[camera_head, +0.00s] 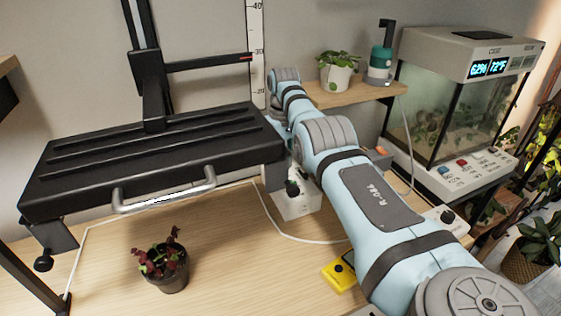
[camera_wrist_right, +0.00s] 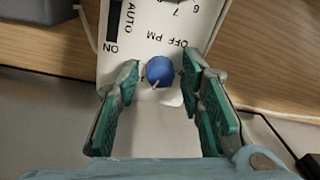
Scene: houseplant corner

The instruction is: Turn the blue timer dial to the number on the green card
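The blue timer dial (camera_wrist_right: 160,72) sits on a white panel (camera_wrist_right: 150,40) in the right wrist view. The panel is printed with AUTO, ON, OFF, PM and some numbers. My right gripper (camera_wrist_right: 161,77) is open, with one green-padded finger on each side of the dial and narrow gaps between. I cannot tell whether a fingertip touches it. In the head view my right arm hides most of this gripper, near a white box (camera_head: 298,207) on the desk. The dial's pointer is unclear. No green card shows in either view. My left gripper is not in view.
A black light fixture (camera_head: 150,155) with a metal handle hangs over the desk. A potted red-leaved plant (camera_head: 163,265), a yellow device (camera_head: 339,274) and white cords lie on the desk. A terrarium (camera_head: 440,105) stands at right; a shelf (camera_head: 350,94) is behind.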

